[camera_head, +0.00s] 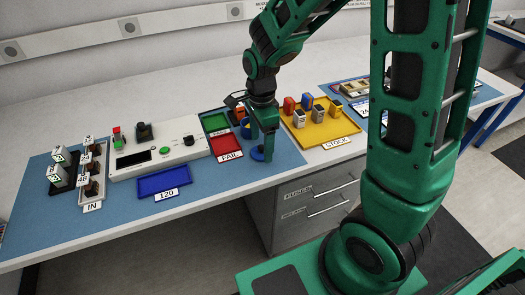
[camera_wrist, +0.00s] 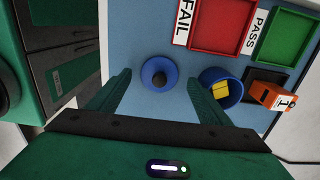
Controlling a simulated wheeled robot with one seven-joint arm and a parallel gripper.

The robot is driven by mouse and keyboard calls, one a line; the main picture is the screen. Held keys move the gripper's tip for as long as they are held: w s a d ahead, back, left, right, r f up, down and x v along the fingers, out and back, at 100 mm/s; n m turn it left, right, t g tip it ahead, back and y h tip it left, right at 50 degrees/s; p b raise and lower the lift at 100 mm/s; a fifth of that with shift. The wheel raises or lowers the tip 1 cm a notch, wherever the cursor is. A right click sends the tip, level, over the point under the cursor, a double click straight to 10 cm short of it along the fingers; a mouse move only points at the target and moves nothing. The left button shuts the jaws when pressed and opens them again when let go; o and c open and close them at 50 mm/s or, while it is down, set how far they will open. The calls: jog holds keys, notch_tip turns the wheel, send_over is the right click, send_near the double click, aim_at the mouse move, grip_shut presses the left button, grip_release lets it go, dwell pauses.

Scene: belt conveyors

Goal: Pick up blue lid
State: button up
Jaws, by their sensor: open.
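The blue lid (camera_wrist: 154,67) is a small round disc with a dark knob in its middle. It lies flat on the blue mat and shows in the wrist view between and beyond my fingers. In the head view the lid (camera_head: 257,155) is partly hidden behind my gripper (camera_head: 261,150). My gripper (camera_wrist: 160,95) points down over the mat with its two green fingers spread apart. It is open and empty, and the lid is not held. A blue round container (camera_wrist: 221,82) with a yellow thing inside stands right of the lid in the wrist view.
The red FAIL tray (camera_head: 226,146) and green PASS tray (camera_head: 214,123) lie beside the lid. An orange piece marked 1 (camera_wrist: 274,97) is near the container. The yellow STOCK tray (camera_head: 335,134) holds several coloured pieces. A blue 120 tray (camera_head: 163,181) lies left, with bare mat between.

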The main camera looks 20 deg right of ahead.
jog(key=shift+f, duration=0.8)
jog(key=shift+c, duration=0.2)
jog(key=c, duration=1.1)
jog(key=shift+r, duration=0.1)
